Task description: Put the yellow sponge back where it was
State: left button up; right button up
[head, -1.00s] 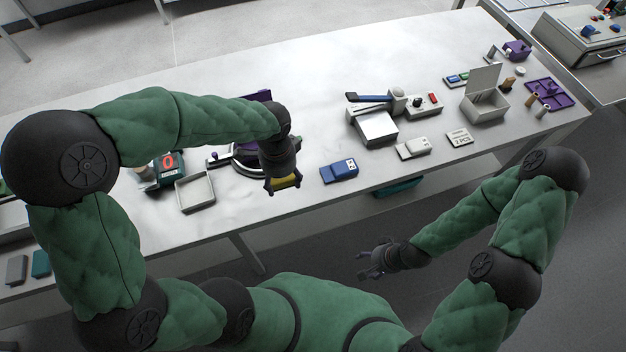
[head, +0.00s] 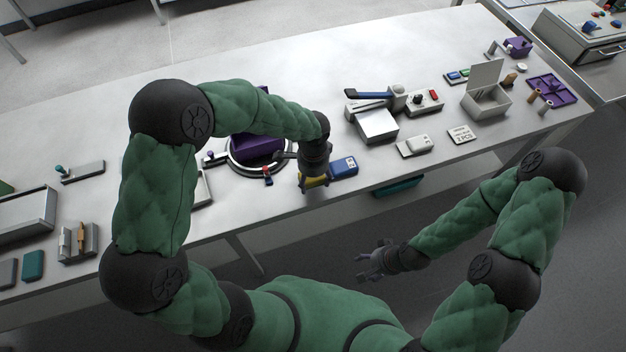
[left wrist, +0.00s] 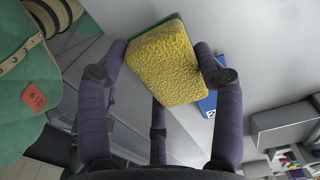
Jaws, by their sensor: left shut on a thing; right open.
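The yellow sponge (left wrist: 165,65) fills the middle of the left wrist view and has a green backing along its top edge. My left gripper (left wrist: 160,75) is shut on it, with fingers on both sides. In the head view the sponge (head: 313,183) shows as a yellow patch below my left gripper (head: 312,178), near the table's front edge. A blue block with a white label (head: 343,168) lies just right of it. I cannot tell whether the sponge touches the table. My right gripper (head: 372,264) is open and empty, in front of the table and below its top.
A ring-shaped fixture with a purple part (head: 258,145) stands behind and left of my left gripper. To the right are a white box device (head: 378,126), a light grey block (head: 414,146), a label card (head: 461,135) and an open-lidded box (head: 487,104). The table front (head: 270,207) is clear.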

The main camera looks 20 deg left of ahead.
pick_arm(q)
jog(key=shift+f, duration=0.3)
jog(key=shift+f+b, duration=0.35)
jog(key=shift+f, duration=0.15)
jog(key=shift+f, duration=0.15)
jog(key=o, duration=1.2)
notch_tip(320, 180, up, 13)
jog(key=p, duration=0.3)
